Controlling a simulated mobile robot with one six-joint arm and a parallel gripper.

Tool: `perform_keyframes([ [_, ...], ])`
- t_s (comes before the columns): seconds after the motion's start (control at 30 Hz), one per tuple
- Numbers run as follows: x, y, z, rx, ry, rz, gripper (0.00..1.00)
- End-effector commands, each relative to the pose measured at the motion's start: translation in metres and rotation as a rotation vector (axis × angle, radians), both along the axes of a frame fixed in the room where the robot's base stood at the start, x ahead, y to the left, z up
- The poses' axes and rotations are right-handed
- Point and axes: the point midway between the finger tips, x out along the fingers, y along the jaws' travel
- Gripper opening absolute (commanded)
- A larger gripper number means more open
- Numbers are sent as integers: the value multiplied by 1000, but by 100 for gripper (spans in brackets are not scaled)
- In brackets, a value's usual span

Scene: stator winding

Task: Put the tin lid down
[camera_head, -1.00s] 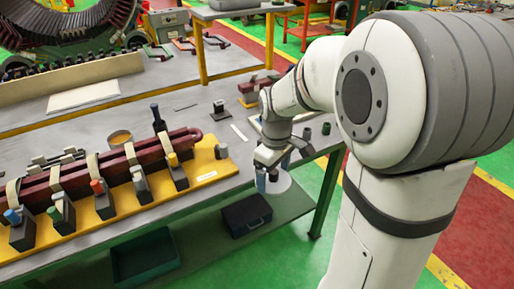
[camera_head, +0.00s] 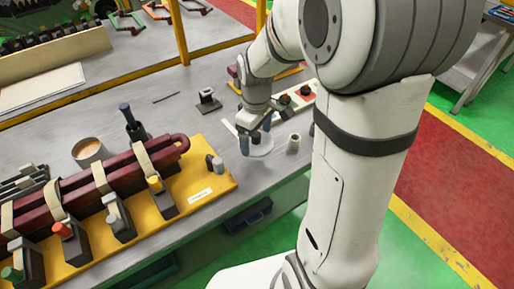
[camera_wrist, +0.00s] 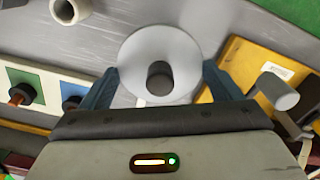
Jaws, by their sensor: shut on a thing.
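The tin lid is a pale round disc (camera_head: 262,149) with a dark round knob or hole at its middle. In the wrist view the lid (camera_wrist: 133,57) lies between the blue fingers. My gripper (camera_head: 252,143) points down over the grey table, right of the yellow board, and is shut on the lid. In the wrist view my gripper (camera_wrist: 160,88) has one finger on each side of the lid. I cannot tell whether the lid touches the table. An open round tin (camera_head: 90,151) stands at the left, behind the dark red coil.
The yellow board (camera_head: 216,178) with the dark red coil (camera_head: 125,172) is left of the lid. A small hollow cylinder (camera_head: 293,143) stands close on its right. A panel with coloured squares (camera_head: 283,104) lies behind. The table's front edge is near.

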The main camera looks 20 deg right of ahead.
Motion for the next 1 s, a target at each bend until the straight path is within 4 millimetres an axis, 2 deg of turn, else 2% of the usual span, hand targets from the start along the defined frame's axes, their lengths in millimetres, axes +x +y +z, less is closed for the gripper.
perform_keyframes([
  [0.1, 0, -1, -20, 0, 3, -2, 62],
  [0.27, 0, -1, -34, -1, 2, -3, 62],
  [0.43, -1, -1, -59, 0, 4, -3, 62],
  [0.87, 0, -2, -68, 1, -1, -4, 62],
  [0.9, 0, -2, -67, 0, -1, -4, 88],
  [1.0, 0, -2, -66, 1, -1, -4, 96],
])
